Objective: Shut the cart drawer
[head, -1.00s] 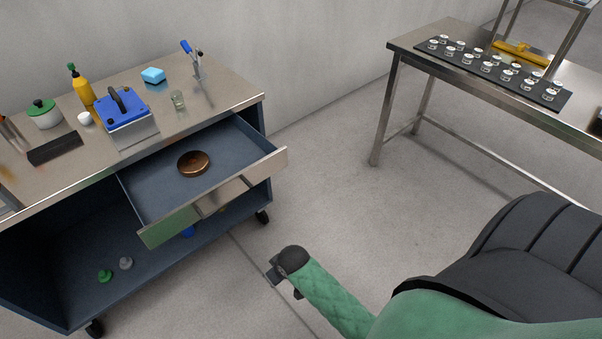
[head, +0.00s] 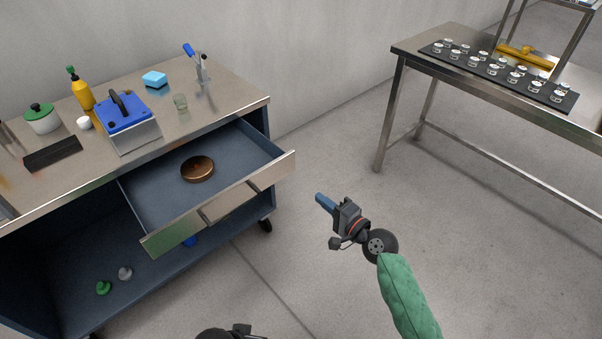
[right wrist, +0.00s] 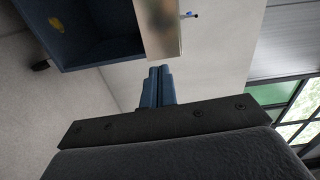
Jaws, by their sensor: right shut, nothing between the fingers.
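The cart drawer (head: 150,205) is pulled out of the cart (head: 75,290). Its metal front (head: 222,203) with a handle stands well clear of the cart body. A round copper-brown dish (head: 197,169) lies inside it. My right gripper (head: 320,199) is shut and empty, in front of and to the right of the drawer front, apart from it. In the right wrist view, the shut fingers (right wrist: 157,73) point toward a metal panel (right wrist: 163,28), seemingly the drawer front; whether they touch cannot be told there. Part of what looks like my left gripper (head: 241,329) shows at the bottom edge; its fingers are hidden.
A metal table (head: 465,97) with a tray of jars stands at right. Floor between is clear.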

